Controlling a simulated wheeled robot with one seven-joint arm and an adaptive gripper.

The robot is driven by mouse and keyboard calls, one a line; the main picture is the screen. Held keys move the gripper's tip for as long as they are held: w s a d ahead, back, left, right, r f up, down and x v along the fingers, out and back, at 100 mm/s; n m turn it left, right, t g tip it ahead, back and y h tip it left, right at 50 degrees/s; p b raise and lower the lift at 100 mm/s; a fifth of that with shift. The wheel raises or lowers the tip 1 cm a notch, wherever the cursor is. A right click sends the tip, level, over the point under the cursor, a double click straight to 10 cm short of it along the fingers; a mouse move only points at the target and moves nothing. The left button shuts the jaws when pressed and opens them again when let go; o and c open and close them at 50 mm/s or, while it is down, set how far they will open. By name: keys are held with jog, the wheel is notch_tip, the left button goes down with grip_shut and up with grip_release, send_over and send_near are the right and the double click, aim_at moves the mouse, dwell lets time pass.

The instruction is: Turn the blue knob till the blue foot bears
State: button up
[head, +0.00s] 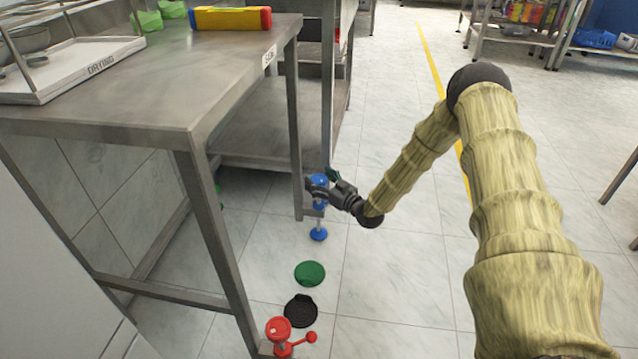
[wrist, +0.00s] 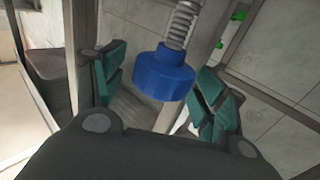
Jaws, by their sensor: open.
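In the wrist view the blue knob (wrist: 164,76) sits between the green-padded fingers of my gripper (wrist: 162,88), below a threaded grey rod. The fingers are open, one on each side of the knob, with gaps visible.
A green disc (head: 310,273) and a black disc (head: 300,311) lie on the floor between. The steel table (head: 150,95) overhangs at left. Open floor (head: 400,290) is to the right.

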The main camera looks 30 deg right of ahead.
jog(key=shift+w, duration=0.25)
jog(key=shift+a, duration=0.1)
jog(key=c, duration=1.1)
jog(key=shift+o, duration=0.2)
jog(key=shift+r+m+h+p, duration=0.1)
jog(key=shift+m+h+p, duration=0.35)
jog(key=shift+h, duration=0.15)
